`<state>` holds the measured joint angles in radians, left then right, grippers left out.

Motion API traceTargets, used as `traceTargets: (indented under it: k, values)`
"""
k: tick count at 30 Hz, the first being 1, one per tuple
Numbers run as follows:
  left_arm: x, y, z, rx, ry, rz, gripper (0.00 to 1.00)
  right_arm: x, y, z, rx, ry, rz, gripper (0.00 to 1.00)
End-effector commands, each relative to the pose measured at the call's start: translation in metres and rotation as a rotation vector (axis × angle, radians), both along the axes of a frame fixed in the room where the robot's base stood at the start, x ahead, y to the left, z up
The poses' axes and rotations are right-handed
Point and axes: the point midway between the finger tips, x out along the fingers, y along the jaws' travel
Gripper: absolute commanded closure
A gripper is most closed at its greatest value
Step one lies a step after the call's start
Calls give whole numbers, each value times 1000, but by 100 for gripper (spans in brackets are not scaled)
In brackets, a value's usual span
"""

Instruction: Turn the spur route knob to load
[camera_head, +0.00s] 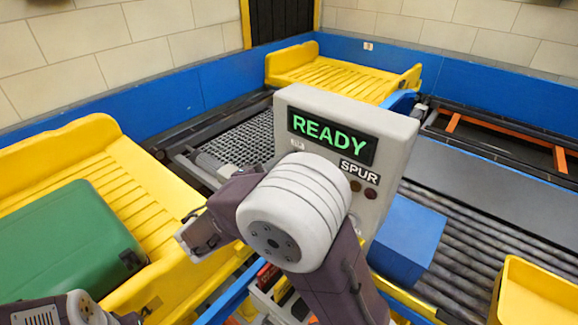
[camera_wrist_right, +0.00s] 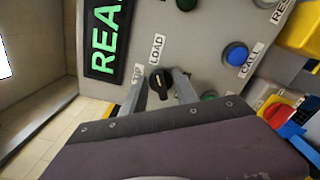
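The route knob (camera_wrist_right: 160,84) is a small black rotary knob on the grey control panel (camera_wrist_right: 205,35) in the right wrist view. A LOAD label (camera_wrist_right: 157,49) sits just above it in that picture, and a second, partly readable label (camera_wrist_right: 137,74) is at its upper left. I cannot tell which way the knob points. My right gripper (camera_wrist_right: 162,76) has its two fingers on either side of the knob, seemingly with slight gaps. In the head view, my right arm covers the knob and that gripper. Only part of my left arm shows at bottom left; its fingers are not visible.
The panel display reads READY (camera_head: 328,136), above a SPUR label (camera_head: 359,172). A blue CALL button (camera_wrist_right: 236,53) and a red knob (camera_wrist_right: 279,114) are nearby. A green case (camera_head: 70,245) lies on a yellow tray (camera_head: 150,200); a blue box (camera_head: 408,235) stands by the rollers.

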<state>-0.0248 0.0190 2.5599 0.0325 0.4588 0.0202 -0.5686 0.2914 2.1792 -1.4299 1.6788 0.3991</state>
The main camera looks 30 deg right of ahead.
Motion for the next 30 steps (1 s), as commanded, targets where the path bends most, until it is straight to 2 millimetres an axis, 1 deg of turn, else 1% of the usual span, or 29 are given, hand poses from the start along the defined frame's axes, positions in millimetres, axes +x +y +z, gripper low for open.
traceTargets:
  k: [8, 11, 15, 18, 21, 25, 30]
  values:
    - [0, 0, -1, 0, 0, 0, 64, 0, 2, 0, -1, -1, 2, 65]
    - [0, 0, -6, 0, 0, 0, 64, -5, 16, -2, -1, -3, 6, 65]
    - [0, 0, -15, 0, 0, 0, 64, -18, 46, -3, 0, -2, 9, 65]
    - [0, 0, -18, 0, 0, 0, 64, -26, 65, -2, -1, -3, 6, 65]
    - [0, 0, -20, 0, 0, 0, 64, -32, 78, -1, -1, -2, 5, 65]
    - [0, 0, -20, 0, 0, 0, 64, -36, 85, 0, -1, -2, 1, 65]
    - [0, 0, -20, 0, 0, 0, 64, -36, 85, 1, -2, -1, 0, 65]
